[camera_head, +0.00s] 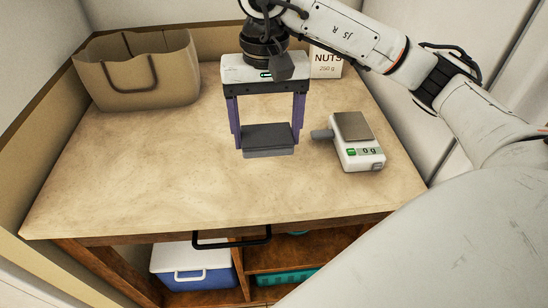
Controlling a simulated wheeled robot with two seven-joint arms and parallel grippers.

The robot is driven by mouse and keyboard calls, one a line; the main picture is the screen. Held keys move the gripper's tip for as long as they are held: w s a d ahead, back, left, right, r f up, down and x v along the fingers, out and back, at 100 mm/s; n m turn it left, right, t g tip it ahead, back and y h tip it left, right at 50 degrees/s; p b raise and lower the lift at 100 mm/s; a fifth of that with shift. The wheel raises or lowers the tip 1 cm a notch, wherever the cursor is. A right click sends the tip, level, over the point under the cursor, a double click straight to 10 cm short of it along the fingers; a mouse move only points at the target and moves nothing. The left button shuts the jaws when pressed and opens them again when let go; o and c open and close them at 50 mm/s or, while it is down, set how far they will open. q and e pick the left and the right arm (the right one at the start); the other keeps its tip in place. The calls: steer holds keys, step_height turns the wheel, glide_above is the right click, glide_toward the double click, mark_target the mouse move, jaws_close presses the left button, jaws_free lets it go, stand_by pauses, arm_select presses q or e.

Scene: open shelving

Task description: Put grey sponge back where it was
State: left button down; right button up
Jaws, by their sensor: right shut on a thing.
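The grey sponge (268,139) is a dark grey flat block. My right gripper (268,128) comes in from the upper right and points down. Its two purple fingers are shut on the sponge's left and right ends. The sponge is over the middle of the wooden tabletop (150,180); I cannot tell whether it touches the top or hangs just above it. My left gripper is not in view.
A scale (357,147) reading 0 g stands right of the sponge. A tan bag (140,75) is at the back left, a NUTS box (326,64) behind my arm. A blue and white cooler (193,268) and a teal basket (282,279) are below. The front tabletop is clear.

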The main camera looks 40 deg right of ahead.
mark_target(269, 176)
step_height(269, 176, down, 9)
steer(key=shift+s+d+r, duration=0.1)
steer(key=shift+d, duration=0.05)
stand_by(0.4)
steer(key=shift+f, duration=0.35)
steer(key=o, duration=1)
steer(key=shift+r, duration=0.1)
steer(key=shift+c, duration=0.2)
